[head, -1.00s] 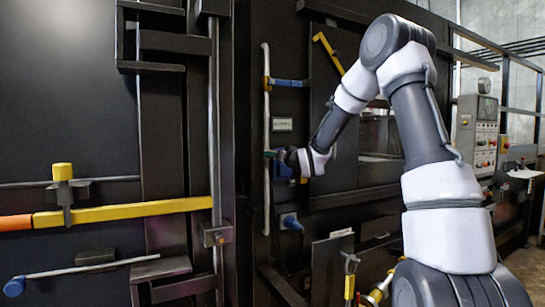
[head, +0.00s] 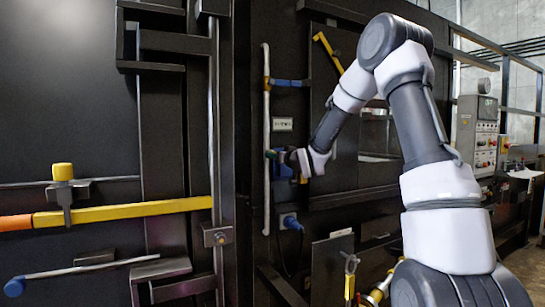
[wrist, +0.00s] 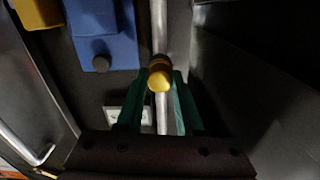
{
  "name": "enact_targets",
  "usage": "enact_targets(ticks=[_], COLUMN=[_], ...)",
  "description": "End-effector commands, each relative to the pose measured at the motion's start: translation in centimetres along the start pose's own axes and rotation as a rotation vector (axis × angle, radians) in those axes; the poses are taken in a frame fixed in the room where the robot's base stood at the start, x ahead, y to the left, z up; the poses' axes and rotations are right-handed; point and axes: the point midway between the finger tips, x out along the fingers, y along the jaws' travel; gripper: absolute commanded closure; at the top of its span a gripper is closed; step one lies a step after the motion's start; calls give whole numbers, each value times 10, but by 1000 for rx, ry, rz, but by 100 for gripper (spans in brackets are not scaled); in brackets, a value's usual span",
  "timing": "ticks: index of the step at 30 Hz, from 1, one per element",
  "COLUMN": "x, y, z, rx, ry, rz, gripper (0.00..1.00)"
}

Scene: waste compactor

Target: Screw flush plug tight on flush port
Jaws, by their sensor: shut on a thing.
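The flush plug appears as a yellow rounded cap with a darker ring (wrist: 159,79), between the tips of my green fingers in the wrist view. My gripper (wrist: 159,82) is shut on it. The plug lines up with the grey vertical pipe (wrist: 159,25); the flush port itself is hidden behind it, and I cannot tell how far the plug is seated. In the head view my gripper (head: 270,154) is at the pipe (head: 266,200), about halfway up, and the plug is too small to make out.
A blue box (head: 281,168) sits just right of the pipe; it also shows in the wrist view (wrist: 105,40) with a dark knob. A small label plate (head: 283,124) is above. A blue-handled valve (head: 288,83) is higher up, and a blue connector (head: 290,221) lower.

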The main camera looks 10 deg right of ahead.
Motion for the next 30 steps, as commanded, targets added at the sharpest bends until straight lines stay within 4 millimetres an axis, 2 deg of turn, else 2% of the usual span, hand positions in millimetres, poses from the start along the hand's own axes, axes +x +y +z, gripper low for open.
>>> enact_targets(ticks=[3,7,16,25,30], x=[0,0,0,0,0], y=[1,1,1,1,1], z=[0,0,0,0,0], rx=[181,308,333,515,528], ry=[1,1,1,0,0], rz=[2,2,1,2,2], gripper=[100,100,100,100,100])
